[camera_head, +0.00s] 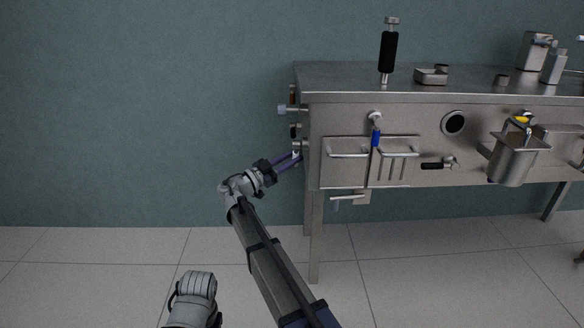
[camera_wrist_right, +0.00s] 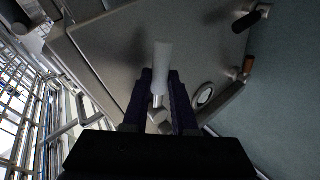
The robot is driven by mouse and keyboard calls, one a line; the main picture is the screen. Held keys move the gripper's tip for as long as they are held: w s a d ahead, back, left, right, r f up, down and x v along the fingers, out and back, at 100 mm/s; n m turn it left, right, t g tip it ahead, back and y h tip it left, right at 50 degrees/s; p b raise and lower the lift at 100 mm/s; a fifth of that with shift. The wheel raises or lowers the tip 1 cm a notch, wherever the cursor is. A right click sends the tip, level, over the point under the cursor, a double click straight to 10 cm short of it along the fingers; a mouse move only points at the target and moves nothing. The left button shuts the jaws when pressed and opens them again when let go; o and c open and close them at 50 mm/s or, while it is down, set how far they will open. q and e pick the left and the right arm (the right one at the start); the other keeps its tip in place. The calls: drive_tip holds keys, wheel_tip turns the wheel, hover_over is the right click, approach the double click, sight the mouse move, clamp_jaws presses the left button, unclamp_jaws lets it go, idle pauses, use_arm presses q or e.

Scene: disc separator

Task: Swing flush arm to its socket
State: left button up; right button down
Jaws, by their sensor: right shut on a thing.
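My right gripper (camera_head: 290,162) reaches the left end of the steel bench (camera_head: 430,97). In the right wrist view its two dark purple fingers (camera_wrist_right: 160,100) are shut on a pale cylindrical handle with a short metal stem (camera_wrist_right: 162,68), which appears to be the flush arm. The handle sticks out past the fingertips. In the head view the gripper hides most of it. A round, pale-rimmed fitting (camera_wrist_right: 203,96) lies to the right of the fingers in the wrist view; I cannot tell whether it is the socket. My left gripper is not in view.
Other fittings stick out of the bench's left end, including a pale-knobbed one (camera_head: 283,109). The front panel carries a blue-handled lever (camera_head: 376,137), rails and a hanging metal bucket (camera_head: 511,160). A black-handled tool (camera_head: 388,52) stands on top. The floor left of the bench is clear.

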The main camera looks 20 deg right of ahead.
drive_tip(key=shift+w+d+r+m+g+h+b, duration=0.15)
drive_tip(key=shift+w+m+h+b, duration=0.2)
drive_tip(key=shift+m, duration=0.35)
drive_tip(key=shift+w+r+m+g+h+b, duration=0.15)
drive_tip(key=shift+w+m+h+b, duration=0.1)
drive_tip(key=shift+m+h+b, duration=0.35)
drive_tip(key=shift+f, duration=0.1)
drive_tip(key=c, duration=0.7)
unclamp_jaws()
